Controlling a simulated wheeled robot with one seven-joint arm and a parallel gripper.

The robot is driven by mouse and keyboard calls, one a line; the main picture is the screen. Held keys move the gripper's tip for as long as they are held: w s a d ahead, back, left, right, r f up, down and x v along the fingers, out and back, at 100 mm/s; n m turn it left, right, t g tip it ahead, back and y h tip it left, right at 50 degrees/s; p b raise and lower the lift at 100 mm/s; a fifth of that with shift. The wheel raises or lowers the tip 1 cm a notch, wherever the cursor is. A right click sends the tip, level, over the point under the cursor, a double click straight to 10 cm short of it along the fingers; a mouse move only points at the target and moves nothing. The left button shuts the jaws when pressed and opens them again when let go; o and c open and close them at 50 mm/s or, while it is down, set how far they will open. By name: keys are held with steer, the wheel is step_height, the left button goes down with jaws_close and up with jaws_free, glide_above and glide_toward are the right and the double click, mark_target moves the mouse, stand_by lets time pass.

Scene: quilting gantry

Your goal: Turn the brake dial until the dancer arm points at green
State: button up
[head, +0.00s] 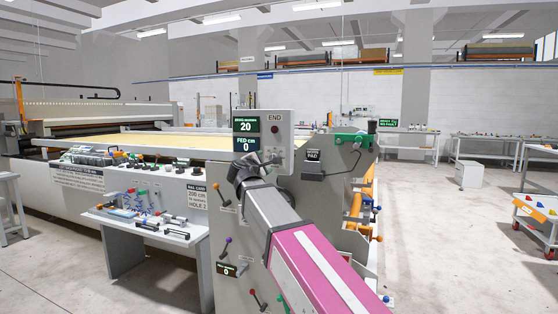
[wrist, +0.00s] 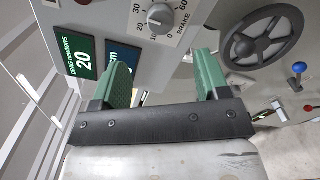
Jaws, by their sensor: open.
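The brake dial (wrist: 160,15) is a grey round knob on a pale scale plate with numbers, at the top of the wrist view. My gripper (wrist: 164,62) is open, its two green-padded fingers apart and empty, below the dial in the picture and not around it.
A dark handwheel (wrist: 262,37) is right of the dial, with a blue-knobbed lever (wrist: 299,68) beyond it. A second display (head: 245,143) reads fed cm 0. Several knobbed levers stick out of the panel. Open floor (head: 430,225) lies to the right.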

steer(key=x, duration=1)
steer(key=shift+w, duration=0.3)
steer(key=shift+f, duration=0.1)
steer(key=shift+d, duration=0.1)
steer(key=c, duration=0.9)
